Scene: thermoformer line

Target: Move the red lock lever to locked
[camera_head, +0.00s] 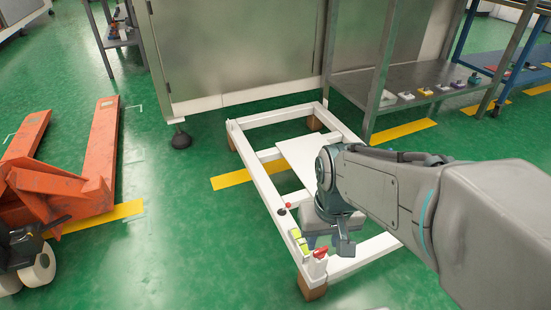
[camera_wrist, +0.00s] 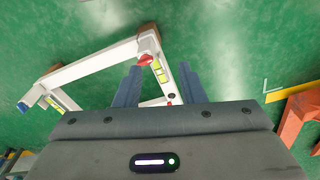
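The red lock lever (camera_head: 320,252) sits on a white post at the near corner of a low white frame (camera_head: 262,186). In the wrist view the red lever (camera_wrist: 146,60) shows beyond my fingertips, nearer the left finger. My gripper (camera_head: 330,243) hangs over the near end of the frame, just right of the lever in the head view. In the wrist view my gripper (camera_wrist: 160,72) has its two fingers wide apart with nothing held between them. I cannot tell the lever's exact angle.
Yellow-green blocks (camera_head: 299,240) and a small red knob (camera_head: 288,206) sit along the frame's left rail. A grey machine cabinet (camera_head: 235,45) stands behind. A metal shelf (camera_head: 410,75) holds small parts. An orange pallet jack (camera_head: 60,180) is at left. Green floor between is clear.

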